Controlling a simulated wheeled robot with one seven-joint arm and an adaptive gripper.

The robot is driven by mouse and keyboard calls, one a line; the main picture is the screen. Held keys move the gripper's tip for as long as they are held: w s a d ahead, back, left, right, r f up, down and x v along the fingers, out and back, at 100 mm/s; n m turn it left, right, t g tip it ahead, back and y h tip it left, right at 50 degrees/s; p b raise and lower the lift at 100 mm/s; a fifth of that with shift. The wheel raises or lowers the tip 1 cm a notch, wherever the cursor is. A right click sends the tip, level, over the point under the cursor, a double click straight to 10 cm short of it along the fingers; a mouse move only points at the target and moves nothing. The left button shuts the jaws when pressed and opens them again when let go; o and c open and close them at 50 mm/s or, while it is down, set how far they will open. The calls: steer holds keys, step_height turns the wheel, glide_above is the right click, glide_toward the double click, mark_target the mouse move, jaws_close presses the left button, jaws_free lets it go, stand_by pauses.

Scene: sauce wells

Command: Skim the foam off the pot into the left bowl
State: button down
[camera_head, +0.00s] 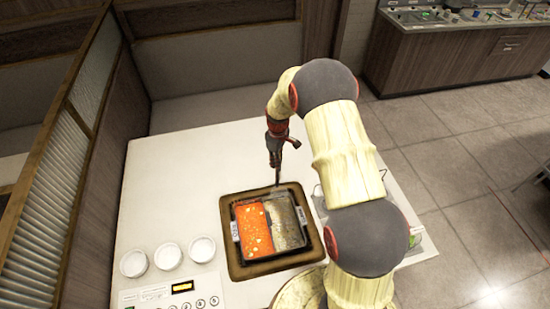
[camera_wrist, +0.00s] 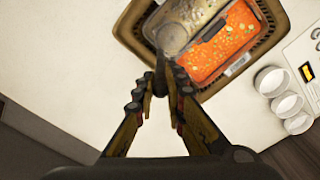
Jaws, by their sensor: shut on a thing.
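The pot (camera_head: 291,258) has two compartments: red broth (camera_head: 254,232) on the left and pale greyish broth (camera_head: 285,224) on the right. My gripper (camera_head: 275,160) is above the pot's far edge, pointing down. In the wrist view my gripper (camera_wrist: 160,78) is shut on the dark handle of a skimmer. The skimmer's round grey head (camera_wrist: 171,40) shows over the pale compartment, near its far end. I cannot tell whether it touches the broth. The left bowl (camera_head: 134,263) is white and looks empty.
Two more white bowls, the middle one (camera_head: 168,257) and the right one (camera_head: 202,250), stand between the left bowl and the pot. A brown frame (camera_head: 233,265) surrounds the pot. A control panel (camera_head: 170,297) lies in front of the bowls. The white table (camera_head: 180,190) is clear at left.

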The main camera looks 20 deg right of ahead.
steer(key=shift+f+b, duration=4.15)
steer(key=shift+f, duration=2.85)
steer(key=shift+s, duration=0.15)
steer(key=shift+s+a+p, duration=1.6)
steer(key=shift+s+a, duration=0.05)
steer(key=shift+s, duration=6.45)
step_height(320, 180, up, 7)
steer(key=p, duration=0.4)
steer(key=shift+r+p, duration=0.15)
steer(key=shift+p, duration=0.2)
steer(key=shift+s, duration=0.15)
